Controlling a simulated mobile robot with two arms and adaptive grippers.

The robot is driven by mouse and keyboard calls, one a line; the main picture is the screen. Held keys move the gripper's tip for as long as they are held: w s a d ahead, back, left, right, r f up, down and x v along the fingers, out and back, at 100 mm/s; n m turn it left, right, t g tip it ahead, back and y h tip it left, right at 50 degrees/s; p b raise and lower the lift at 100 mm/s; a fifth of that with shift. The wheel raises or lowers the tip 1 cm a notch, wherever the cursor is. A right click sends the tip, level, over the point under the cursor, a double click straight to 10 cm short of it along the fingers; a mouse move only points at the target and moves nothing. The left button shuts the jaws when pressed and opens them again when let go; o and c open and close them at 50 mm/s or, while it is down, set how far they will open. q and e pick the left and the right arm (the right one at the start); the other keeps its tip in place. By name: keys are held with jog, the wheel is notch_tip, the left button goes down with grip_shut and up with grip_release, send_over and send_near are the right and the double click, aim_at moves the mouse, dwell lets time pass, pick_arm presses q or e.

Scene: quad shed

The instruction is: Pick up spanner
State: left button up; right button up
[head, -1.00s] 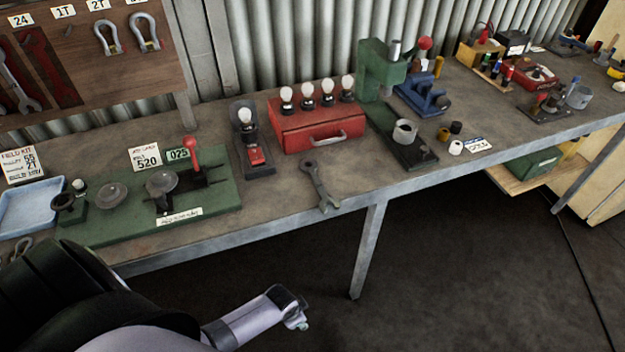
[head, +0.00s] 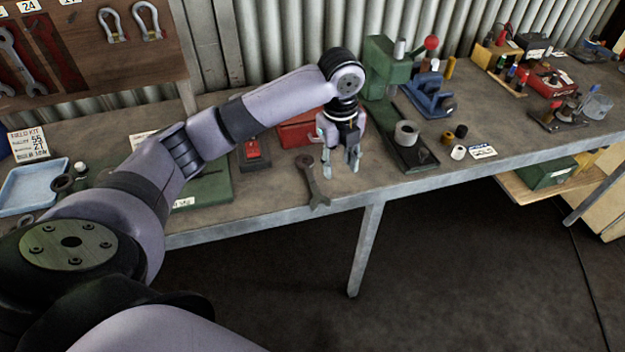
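The grey metal spanner (head: 312,181) lies on the workbench (head: 270,205) near its front edge, with its lower end close to the edge. My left arm reaches in from the left across the bench. My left gripper (head: 340,168) points down just to the right of the spanner, above the bench, with its fingers apart and nothing between them. It appears apart from the spanner. My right gripper is not in the head view.
The red toolbox (head: 297,132) behind is partly hidden by my arm. A green press (head: 378,75) with a grey ring (head: 406,133) stands to the right. A blue tray (head: 32,188) is at the left. A pegboard (head: 80,50) holds more spanners.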

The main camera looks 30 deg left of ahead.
pick_arm(q)
jog(key=a+r+m, duration=0.2)
jog(key=a+r, duration=0.5)
jog(key=r, duration=0.2)
jog(key=p, duration=0.2)
send_over(311, 177)
jog(key=shift+g, duration=0.3)
jog(key=f, duration=0.7)
jog(key=d+f, duration=0.1)
jog(key=f, duration=0.3)
jog(key=shift+w+f, duration=0.1)
jog(key=shift+f, duration=0.05)
jog(key=f+p, duration=0.1)
jog(key=f, duration=0.1)
jog(key=a+f+p, duration=0.1)
jog(key=f, duration=0.1)
jog(key=shift+f, duration=0.65)
jog(key=shift+f+m, duration=0.15)
jog(key=shift+m, duration=0.15)
grip_shut()
